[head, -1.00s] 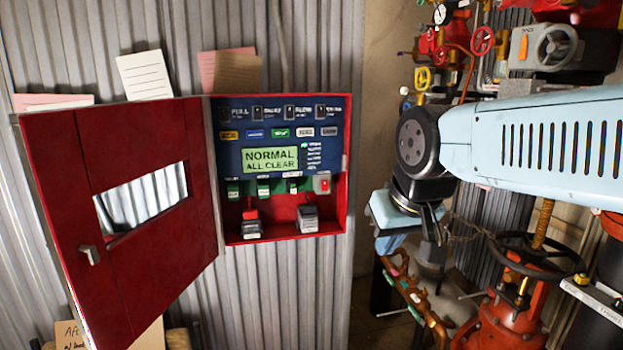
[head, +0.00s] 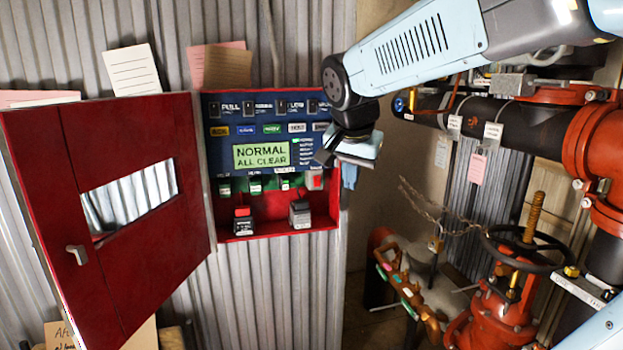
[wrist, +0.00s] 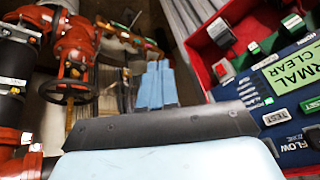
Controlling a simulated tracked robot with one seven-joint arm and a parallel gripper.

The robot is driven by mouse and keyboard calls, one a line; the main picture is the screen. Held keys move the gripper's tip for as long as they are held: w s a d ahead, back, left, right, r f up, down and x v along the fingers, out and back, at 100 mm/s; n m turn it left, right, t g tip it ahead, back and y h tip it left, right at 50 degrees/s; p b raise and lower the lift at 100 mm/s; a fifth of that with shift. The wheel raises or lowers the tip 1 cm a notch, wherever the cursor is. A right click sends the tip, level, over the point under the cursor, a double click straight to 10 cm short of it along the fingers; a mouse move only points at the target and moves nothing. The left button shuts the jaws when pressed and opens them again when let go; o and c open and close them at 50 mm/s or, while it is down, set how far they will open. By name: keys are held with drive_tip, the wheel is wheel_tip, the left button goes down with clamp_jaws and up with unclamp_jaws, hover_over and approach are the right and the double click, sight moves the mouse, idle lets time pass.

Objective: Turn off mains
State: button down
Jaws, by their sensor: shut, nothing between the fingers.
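A red-framed control panel (head: 335,220) hangs open on the corrugated wall in the head view. Its screen (head: 261,155) reads NORMAL ALL CLEAR. A grey switch with a red rocker (head: 316,179) sits right of the small green switches; it also shows in the wrist view (wrist: 223,70). Two larger switch blocks sit below, the left one (head: 243,221) with a red top, the right one (head: 300,214) grey. I cannot read which is the mains. My gripper (head: 349,178) is shut and empty at the panel's right edge. Its blue fingers (wrist: 157,70) point beside the panel, apparently touching nothing.
The red door (head: 130,240) with a window stands open at the left. Red pipes and a valve with a black handwheel (head: 535,250) stand at the right, with a chain (head: 435,208) before them. Paper notes are on the wall. Space before the panel's lower half is clear.

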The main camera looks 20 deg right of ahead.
sight(317, 177)
drive_tip(key=w+a+m+h, duration=0.1)
drive_tip(key=w+m, duration=0.3)
drive_tip(key=w, duration=0.4)
drive_tip(key=w+a+r+m+h, duration=0.1)
drive_tip(key=w+m, duration=0.3)
drive_tip(key=w, duration=0.4)
drive_tip(key=shift+w+a+r+m, duration=0.2)
drive_tip(key=shift+a+m, duration=0.2)
drive_tip(key=shift+a, duration=0.4)
drive_tip(key=shift+f, duration=0.1)
drive_tip(key=x, duration=0.4)
drive_tip(key=w+x, duration=0.1)
drive_tip(key=x, duration=0.3)
drive_tip(key=w+x, duration=0.1)
drive_tip(key=x, duration=0.2)
drive_tip(key=shift+w+a, duration=0.15)
drive_tip(key=shift+w, duration=0.05)
drive_tip(key=shift+w+f, duration=0.1)
drive_tip(key=shift+w, duration=0.4)
